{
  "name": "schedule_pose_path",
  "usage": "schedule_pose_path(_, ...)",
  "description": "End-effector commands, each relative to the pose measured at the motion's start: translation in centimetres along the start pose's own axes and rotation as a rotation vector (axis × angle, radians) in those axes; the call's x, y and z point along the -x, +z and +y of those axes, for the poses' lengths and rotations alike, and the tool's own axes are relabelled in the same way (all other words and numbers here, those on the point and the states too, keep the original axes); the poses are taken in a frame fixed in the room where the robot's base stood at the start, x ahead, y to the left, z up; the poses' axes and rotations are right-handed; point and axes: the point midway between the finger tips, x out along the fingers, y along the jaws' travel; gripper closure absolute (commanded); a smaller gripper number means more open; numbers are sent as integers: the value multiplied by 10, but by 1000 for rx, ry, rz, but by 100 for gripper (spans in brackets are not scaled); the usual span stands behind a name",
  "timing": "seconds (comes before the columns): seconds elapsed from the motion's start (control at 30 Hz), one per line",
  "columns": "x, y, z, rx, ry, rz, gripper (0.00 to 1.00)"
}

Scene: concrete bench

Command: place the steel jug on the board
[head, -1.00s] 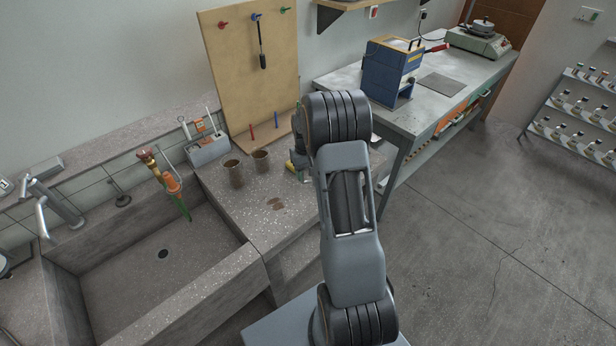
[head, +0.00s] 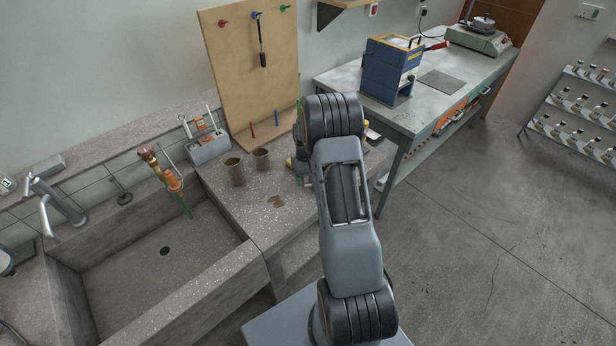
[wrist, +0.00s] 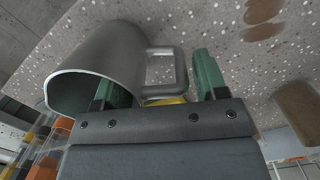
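The steel jug (wrist: 105,60) is a grey metal cylinder with a square loop handle (wrist: 182,68), seen in the wrist view. Its mouth faces the camera at the lower left. My gripper (wrist: 158,85) has two green fingers spread apart. One finger shows inside the jug's mouth; the other is outside, just right of the handle with a small gap. In the head view my arm hides the jug and most of the gripper. A tan upright board (head: 235,85) with hung tools stands at the back; I cannot tell if it is the task's board.
Two brown pots (head: 234,172) (head: 261,160) stand on the speckled bench (head: 235,205) beside dark stains. A sink (head: 120,275) is at left, with a grey caddy (head: 208,148) behind. A metal table (head: 345,80) at right holds a blue machine (head: 388,70) and a flat grey plate (head: 442,84).

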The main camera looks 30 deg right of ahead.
Motion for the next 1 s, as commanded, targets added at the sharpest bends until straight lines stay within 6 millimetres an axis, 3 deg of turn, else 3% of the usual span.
schedule_pose_path(0.13,0,0,0,0,0,0,21)
schedule_pose_path(0.47,6,0,0,0,0,2,21)
schedule_pose_path(1.0,99,0,0,0,1,4,21)
